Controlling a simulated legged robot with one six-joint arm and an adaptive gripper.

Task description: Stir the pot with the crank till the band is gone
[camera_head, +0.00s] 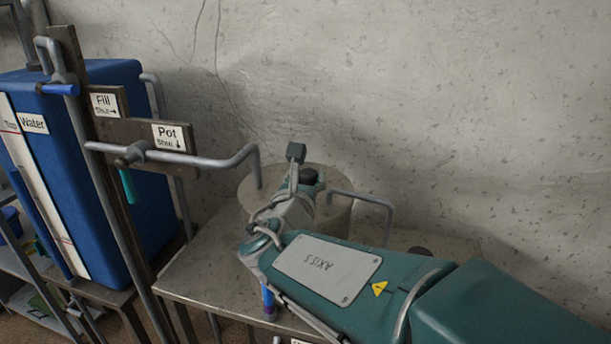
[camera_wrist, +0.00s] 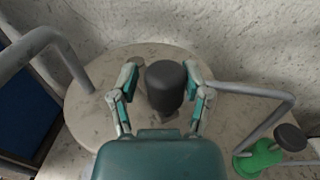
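The round, pale stone-like pot (camera_head: 252,198) stands on the table, partly behind my arm. In the wrist view its flat top (camera_wrist: 92,105) fills the middle. A dark upright knob, which looks like the crank's grip (camera_wrist: 165,84), stands over the pot top; it also shows in the head view (camera_head: 309,176). My gripper (camera_wrist: 163,76) has one finger on each side of the knob. A narrow gap shows at the left finger; the right finger is very close, and contact there is unclear. The rest of the crank is hidden behind my gripper. I see no band.
A grey pipe (camera_head: 215,161) runs from the "Pot" sign (camera_head: 168,137) to the pot. Another pipe (camera_head: 375,202) leaves the right side. A blue water tank (camera_head: 125,190) stands left. A green fitting with a dark knob (camera_wrist: 262,157) is right. The wall is close behind.

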